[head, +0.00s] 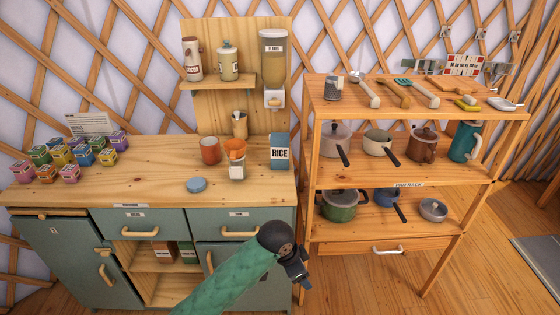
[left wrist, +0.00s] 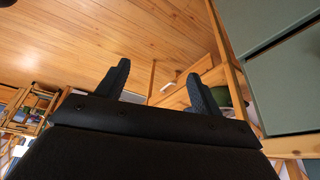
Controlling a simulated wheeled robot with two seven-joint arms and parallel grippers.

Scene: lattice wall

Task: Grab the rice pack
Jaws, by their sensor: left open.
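The rice pack (head: 280,152) is a blue box with a white label reading RICE. It stands upright at the right end of the wooden counter top (head: 130,180). My left gripper (head: 302,282) is in front of the cabinet, below the counter top and apart from the rice pack. In the left wrist view its two dark fingers (left wrist: 155,88) are spread with nothing between them. The rice pack does not show in the left wrist view. My right gripper is in neither view.
An orange funnel on a jar (head: 236,168), a terracotta cup (head: 210,150) and a blue lid (head: 197,185) are left of the rice pack. The pan rack (head: 400,185), holding cookware, stands to the right. Several small colored boxes (head: 70,155) sit at the counter's left.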

